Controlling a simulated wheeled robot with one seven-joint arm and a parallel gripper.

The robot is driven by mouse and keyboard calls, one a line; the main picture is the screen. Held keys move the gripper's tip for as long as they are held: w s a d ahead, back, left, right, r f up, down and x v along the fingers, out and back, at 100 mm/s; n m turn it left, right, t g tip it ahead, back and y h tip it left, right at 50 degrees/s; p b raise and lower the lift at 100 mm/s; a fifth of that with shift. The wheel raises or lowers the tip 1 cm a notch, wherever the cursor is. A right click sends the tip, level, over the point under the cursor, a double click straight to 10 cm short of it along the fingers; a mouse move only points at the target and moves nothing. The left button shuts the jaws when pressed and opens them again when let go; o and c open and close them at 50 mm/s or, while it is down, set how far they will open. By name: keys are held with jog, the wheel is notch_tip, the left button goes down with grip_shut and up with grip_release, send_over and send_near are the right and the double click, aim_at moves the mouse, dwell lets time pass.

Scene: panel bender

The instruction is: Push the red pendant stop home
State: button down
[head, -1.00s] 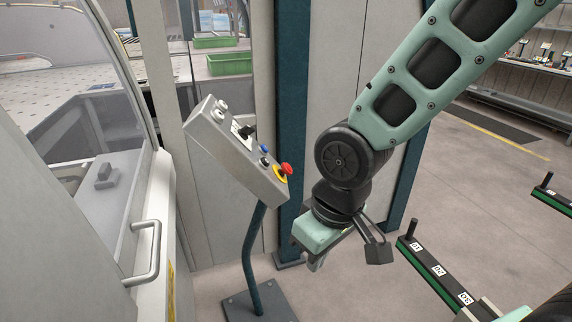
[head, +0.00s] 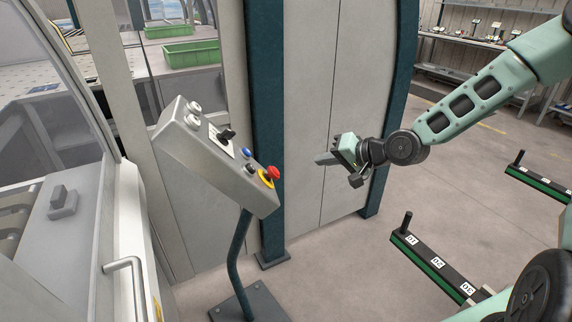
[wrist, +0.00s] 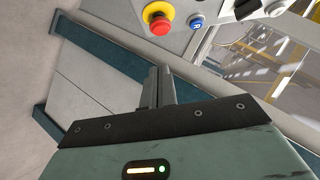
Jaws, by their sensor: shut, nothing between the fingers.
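The red pendant stop (head: 272,174) is a mushroom button on a yellow ring at the lower right end of the grey pendant box (head: 208,160). The box is tilted on a dark teal post (head: 237,262). In the wrist view the red stop (wrist: 160,27) is at the top, beyond the fingertips. My gripper (head: 319,161) is to the right of the stop in the head view, apart from it, with its fingers pointing left. In the wrist view its fingers (wrist: 157,70) are together and empty. How far the stop is pressed cannot be told.
A blue button (head: 246,153), a black button and a selector switch (head: 226,135) sit on the box beside the stop. A machine door with a handle (head: 124,268) is at left. A numbered rail (head: 432,262) is at lower right. Open floor lies between.

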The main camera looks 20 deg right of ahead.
aim_at(276, 170)
jog(key=shift+w+d+r+m, duration=0.3)
jog(key=shift+w+d, duration=0.1)
jog(key=shift+d, duration=0.05)
jog(key=s+p+x, duration=0.1)
jog(key=x, duration=0.5)
jog(key=a+f+p+x, duration=0.1)
jog(key=p+x, duration=0.1)
jog(key=x, duration=0.5)
jog(key=shift+s+a, duration=0.3)
jog(key=shift+s, duration=0.05)
jog(key=shift+r, duration=0.1)
